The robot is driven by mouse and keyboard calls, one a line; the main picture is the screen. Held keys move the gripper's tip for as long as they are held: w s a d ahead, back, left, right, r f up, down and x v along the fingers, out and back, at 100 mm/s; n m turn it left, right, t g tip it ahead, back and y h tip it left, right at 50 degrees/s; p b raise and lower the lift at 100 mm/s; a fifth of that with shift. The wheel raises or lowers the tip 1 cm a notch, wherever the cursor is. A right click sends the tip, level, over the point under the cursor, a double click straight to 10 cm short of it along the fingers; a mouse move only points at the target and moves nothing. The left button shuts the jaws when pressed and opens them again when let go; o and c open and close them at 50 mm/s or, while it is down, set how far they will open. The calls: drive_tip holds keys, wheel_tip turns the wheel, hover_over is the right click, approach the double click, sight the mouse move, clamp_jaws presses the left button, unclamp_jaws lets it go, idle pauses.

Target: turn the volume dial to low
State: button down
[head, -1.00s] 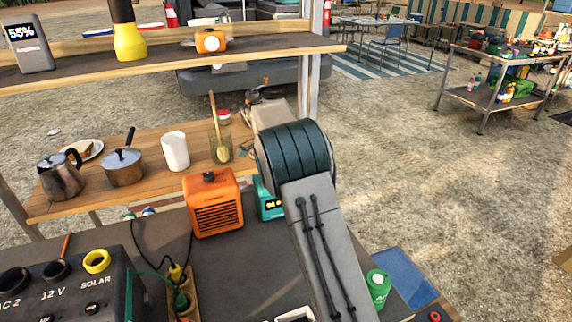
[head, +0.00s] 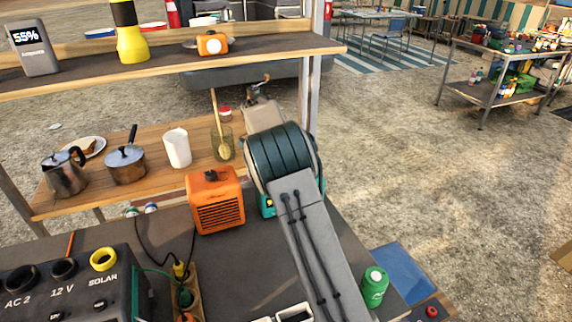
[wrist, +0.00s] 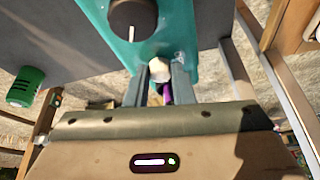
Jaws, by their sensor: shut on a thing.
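A teal device (wrist: 193,25) fills the top middle of the wrist view. It carries a dark round dial (wrist: 133,18) with a white pointer line toward the lower side in the picture. Below it is a smaller cream knob (wrist: 160,69). My gripper (wrist: 160,78) is shut on the cream knob, with one finger at each side; the dark dial lies just beyond the fingertips. No label is readable, so I cannot tell which is the volume dial. In the head view a sliver of the teal device (head: 267,207) shows; my arm hides the rest and my gripper.
An orange heater (head: 216,203) stands just left of the teal device. A green can (head: 374,287) stands to the right of my arm. A power station (head: 65,292) and cables are at the lower left. A wooden shelf (head: 270,52) spans the back.

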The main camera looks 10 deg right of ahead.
drive_tip(key=c, duration=1.2)
unclamp_jaws()
drive_tip(key=shift+c, duration=0.2)
drive_tip(key=v, duration=0.7)
drive_tip(key=shift+r, duration=0.3)
drive_tip(key=shift+a, duration=0.1)
